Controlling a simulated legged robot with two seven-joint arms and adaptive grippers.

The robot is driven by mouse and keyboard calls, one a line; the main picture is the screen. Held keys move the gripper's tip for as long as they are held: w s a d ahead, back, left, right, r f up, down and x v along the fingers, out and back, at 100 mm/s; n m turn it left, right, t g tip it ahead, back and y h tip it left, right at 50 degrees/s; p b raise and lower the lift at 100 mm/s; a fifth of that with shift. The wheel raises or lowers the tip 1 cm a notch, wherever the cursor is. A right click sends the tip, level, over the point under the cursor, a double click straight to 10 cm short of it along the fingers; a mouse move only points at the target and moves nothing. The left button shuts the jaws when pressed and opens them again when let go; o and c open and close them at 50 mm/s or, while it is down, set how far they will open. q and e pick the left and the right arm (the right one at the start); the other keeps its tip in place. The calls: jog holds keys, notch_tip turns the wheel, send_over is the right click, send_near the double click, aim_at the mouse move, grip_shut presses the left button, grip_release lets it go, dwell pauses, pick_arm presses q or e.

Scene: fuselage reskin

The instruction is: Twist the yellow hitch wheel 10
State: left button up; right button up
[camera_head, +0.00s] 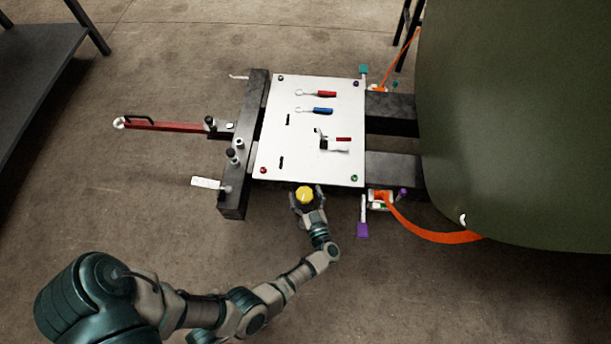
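The yellow hitch wheel (305,194) is a small round knob just off the front edge of the white panel. My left gripper (304,200) is at the wheel, with its dark fingers on either side of it and below it in the picture. The wheel shows between the fingers. Whether the fingers press on it or only surround it is too small to tell. My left arm reaches in from the lower left. My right gripper is not in view.
The white panel (275,150) carries a red-handled tool (326,94), a blue-handled tool (322,111) and small fittings. A dark frame with a red tow bar (165,126) lies left. A green fuselage (520,120) stands right, with an orange strap (430,234). A dark table (35,75) is far left.

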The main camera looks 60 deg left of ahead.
pick_arm(q)
jog(key=shift+s+d, duration=0.15)
jog(key=shift+d, duration=0.2)
jog(key=v, duration=1.1)
jog(key=shift+d, duration=0.15)
jog(key=shift+f, duration=0.1)
